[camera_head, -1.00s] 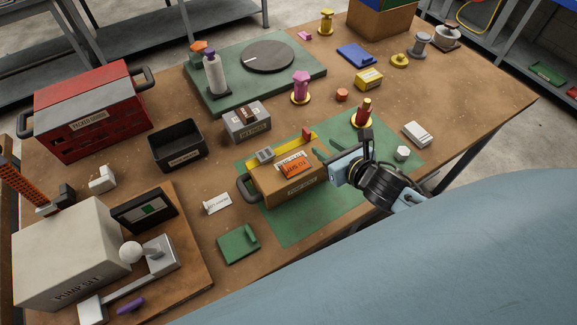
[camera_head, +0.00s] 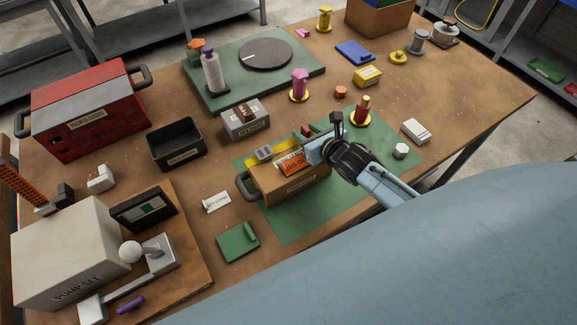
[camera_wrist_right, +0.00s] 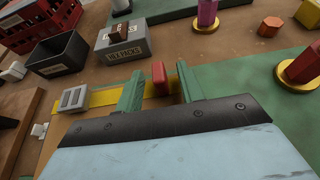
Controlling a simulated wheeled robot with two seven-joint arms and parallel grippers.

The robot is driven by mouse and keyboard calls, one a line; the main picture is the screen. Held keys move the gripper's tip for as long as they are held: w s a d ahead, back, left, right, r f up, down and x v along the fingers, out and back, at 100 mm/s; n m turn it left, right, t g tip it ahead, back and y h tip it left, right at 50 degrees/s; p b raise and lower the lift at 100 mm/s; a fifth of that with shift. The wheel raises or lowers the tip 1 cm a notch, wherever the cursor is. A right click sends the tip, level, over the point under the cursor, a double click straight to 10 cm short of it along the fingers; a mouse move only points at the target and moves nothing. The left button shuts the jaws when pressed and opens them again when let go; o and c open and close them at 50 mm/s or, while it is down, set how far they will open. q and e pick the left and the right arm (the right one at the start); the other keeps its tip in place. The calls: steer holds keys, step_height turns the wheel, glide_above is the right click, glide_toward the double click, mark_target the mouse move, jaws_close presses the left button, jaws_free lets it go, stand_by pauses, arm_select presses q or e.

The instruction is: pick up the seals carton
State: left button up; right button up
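An orange carton (camera_head: 291,163) with small dark print lies in the brown bin (camera_head: 300,187) on the green mat; it looks like the seals carton, but I cannot read the print surely. My right gripper (camera_head: 312,148) is over the bin's right part, close to the orange carton, and partly covers it. In the right wrist view its two green fingers (camera_wrist_right: 160,92) stand apart, with a red block (camera_wrist_right: 158,75) seen between and beyond them. The orange carton is hidden there behind the gripper body. My left gripper is not in view.
A slatted grey piece (camera_head: 263,153) and a yellow strip (camera_head: 254,145) are by the bin's back edge. A grey box (camera_head: 245,124) and a black tray (camera_head: 176,148) stand behind. The mat's front (camera_head: 300,226) is clear.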

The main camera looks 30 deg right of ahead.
jaws_close()
stand_by(1.3)
